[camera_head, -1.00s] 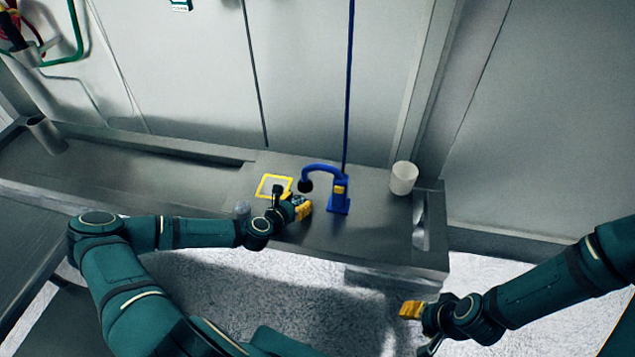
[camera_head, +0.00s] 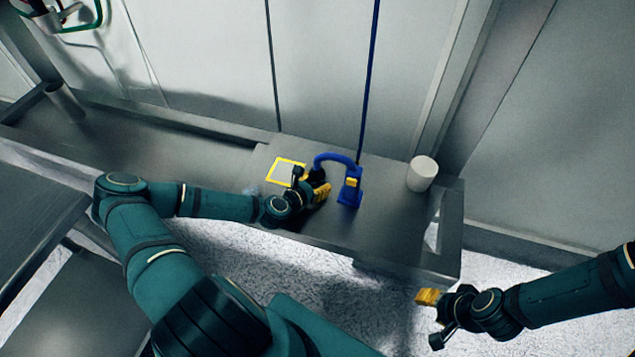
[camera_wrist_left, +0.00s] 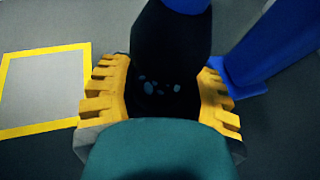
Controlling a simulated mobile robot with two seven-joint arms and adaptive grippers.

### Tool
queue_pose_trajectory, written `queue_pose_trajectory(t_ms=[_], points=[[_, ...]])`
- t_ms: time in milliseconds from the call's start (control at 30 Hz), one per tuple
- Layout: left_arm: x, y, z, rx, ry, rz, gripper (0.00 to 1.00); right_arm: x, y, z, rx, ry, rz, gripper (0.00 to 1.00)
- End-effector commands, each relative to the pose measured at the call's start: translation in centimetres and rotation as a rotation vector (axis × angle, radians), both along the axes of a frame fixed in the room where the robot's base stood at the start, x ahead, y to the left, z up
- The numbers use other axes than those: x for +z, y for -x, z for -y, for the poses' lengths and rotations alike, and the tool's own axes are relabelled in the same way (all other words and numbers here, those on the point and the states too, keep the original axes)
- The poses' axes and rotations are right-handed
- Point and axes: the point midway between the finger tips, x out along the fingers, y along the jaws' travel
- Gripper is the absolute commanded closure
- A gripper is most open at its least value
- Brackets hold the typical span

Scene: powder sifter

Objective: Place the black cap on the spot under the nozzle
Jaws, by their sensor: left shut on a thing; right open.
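My left gripper (camera_head: 321,193) is beside the blue stand (camera_head: 351,188), close under its curved arm. In the left wrist view its yellow fingers (camera_wrist_left: 160,95) are shut on the black cap (camera_wrist_left: 152,92), which has pale specks in it. The black nozzle (camera_wrist_left: 170,45) hangs from the blue arm right at the cap and overlaps it in this view. I cannot tell whether they touch. The spot under the nozzle is hidden by the gripper and cap. My right gripper (camera_head: 427,298) is open and empty, off the table's front right corner.
A yellow-framed square (camera_head: 272,169) lies on the table left of the stand; it also shows in the left wrist view (camera_wrist_left: 40,130). A white cylinder (camera_head: 422,174) stands to the right. The tabletop between stand and cylinder is clear. A wall rises behind.

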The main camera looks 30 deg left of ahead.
Motion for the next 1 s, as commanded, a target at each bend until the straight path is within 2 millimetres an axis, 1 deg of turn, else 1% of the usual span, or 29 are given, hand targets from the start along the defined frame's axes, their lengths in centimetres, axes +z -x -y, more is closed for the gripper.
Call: queue_pose_trajectory(t_ms=[33,67,100,133,433,567,667,1000], points=[[-0.3,0.0,0.0,0.000,0.001,0.000,0.84,-0.3,0.0,0.0,0.000,0.000,0.001,0.53],[-0.3,0.0,0.0,0.000,0.001,0.000,0.40,-0.3,-0.1,0.0,0.000,0.000,0.001,0.53],[-0.2,0.0,0.0,0.000,0.001,0.000,0.26,-0.2,-0.1,0.0,0.000,0.000,0.001,0.53],[-0.2,0.0,0.0,0.000,0.001,0.000,0.20,-0.2,-0.1,0.0,0.000,0.000,0.001,0.53],[-0.1,0.0,0.0,0.000,0.000,0.000,0.20,-0.1,-0.1,0.0,0.000,0.000,0.001,0.53],[0.4,0.1,0.0,0.000,0.000,-0.001,0.20,0.3,0.0,0.0,0.000,0.000,0.000,0.53],[0.8,1.5,-0.2,0.002,0.002,-0.002,0.20,0.6,0.1,0.0,0.000,0.000,-0.001,0.53],[3.5,8.0,-0.7,0.004,0.001,-0.002,0.20,1.8,0.3,0.0,0.002,-0.001,-0.007,0.53]])
